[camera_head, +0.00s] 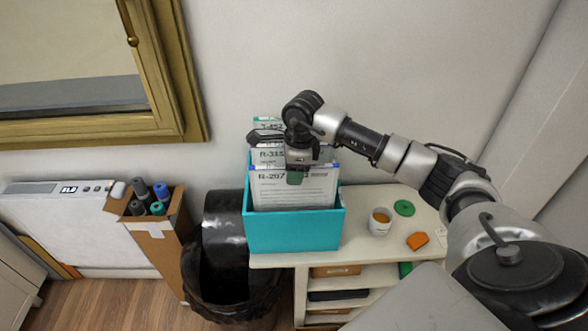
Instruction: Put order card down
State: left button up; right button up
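A teal box (293,231) stands on the left end of a cream shelf unit. Several order cards stand upright in it; the front one reads R-207 (280,190), and one behind it reads roughly R-315 (268,155). My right gripper (296,177) points down at the top edge of the front card, with a green part at its tip over the card's face. The tip overlaps the card, and I cannot tell whether the fingers are closed on it. The gripper and wrist hide parts of the rear cards. My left gripper is out of view.
A white cup (380,222) with amber contents, a green ring (404,208) and an orange piece (417,241) lie on the shelf top (350,243) right of the box. A black bin (222,220) and a cardboard box of rolls (155,235) stand left.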

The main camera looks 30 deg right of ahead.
jog(key=shift+r, duration=0.45)
notch_tip(320, 180, up, 11)
jog(key=d+b, duration=0.1)
jog(key=b, duration=0.2)
jog(key=shift+s+r+b, duration=0.15)
jog(key=shift+s+b, duration=0.15)
jog(key=shift+s, duration=0.05)
